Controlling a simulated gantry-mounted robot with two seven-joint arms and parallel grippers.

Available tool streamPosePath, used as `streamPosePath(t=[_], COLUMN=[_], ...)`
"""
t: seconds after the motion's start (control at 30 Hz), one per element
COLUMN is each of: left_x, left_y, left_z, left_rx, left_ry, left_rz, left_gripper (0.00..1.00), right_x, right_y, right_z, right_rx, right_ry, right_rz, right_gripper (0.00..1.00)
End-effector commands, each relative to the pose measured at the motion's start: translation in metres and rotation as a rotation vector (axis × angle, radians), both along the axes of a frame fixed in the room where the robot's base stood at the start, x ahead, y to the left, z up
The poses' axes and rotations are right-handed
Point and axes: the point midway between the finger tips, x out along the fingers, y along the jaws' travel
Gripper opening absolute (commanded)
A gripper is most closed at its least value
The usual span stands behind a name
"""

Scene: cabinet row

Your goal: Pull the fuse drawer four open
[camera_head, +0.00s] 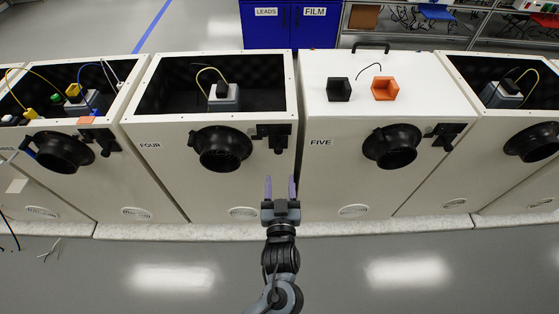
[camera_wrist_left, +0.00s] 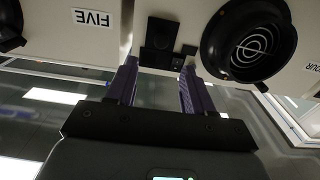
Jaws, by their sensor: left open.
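The cabinet labelled FOUR (camera_head: 165,165) stands left of centre in the head view, with an open top. A small black fitting (camera_head: 274,132), which looks like the fuse drawer, sits at its upper right front. My left gripper (camera_head: 280,183) is open and empty, below the fitting and pointing at the cabinet front. In the left wrist view, the black fitting (camera_wrist_left: 162,36) lies just beyond and between the spread purple fingers (camera_wrist_left: 158,75), with no clear contact. I cannot tell how far the drawer is out. My right gripper is not in view.
A round black port (camera_head: 222,148) sticks out left of the fitting. Cabinet FIVE (camera_head: 330,170) adjoins on the right, with black and orange blocks on its closed top. Another open cabinet stands at left. The grey floor (camera_head: 150,275) in front is mostly clear.

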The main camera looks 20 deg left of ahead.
Motion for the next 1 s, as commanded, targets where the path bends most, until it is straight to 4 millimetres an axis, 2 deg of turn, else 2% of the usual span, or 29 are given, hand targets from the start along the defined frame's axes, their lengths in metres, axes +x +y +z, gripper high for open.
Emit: streamPosePath(t=[0.3, 0.5, 0.7, 1.0], left_x=[0.047, 0.072, 0.084, 0.086], left_y=[0.020, 0.030, 0.035, 0.036], left_z=[-0.003, -0.002, 0.000, 0.000], left_rx=[0.002, 0.002, 0.000, 0.000], left_ry=[-0.003, -0.002, -0.001, 0.000], left_rz=[0.001, 0.000, 0.000, 0.001], left_gripper=[0.52, 0.52, 0.52, 0.52], right_x=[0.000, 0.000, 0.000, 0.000], right_y=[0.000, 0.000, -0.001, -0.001], right_z=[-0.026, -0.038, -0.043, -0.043], right_rx=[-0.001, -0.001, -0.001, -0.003], right_ry=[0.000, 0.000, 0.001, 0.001], right_rz=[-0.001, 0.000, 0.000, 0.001], right_gripper=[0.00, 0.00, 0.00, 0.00])
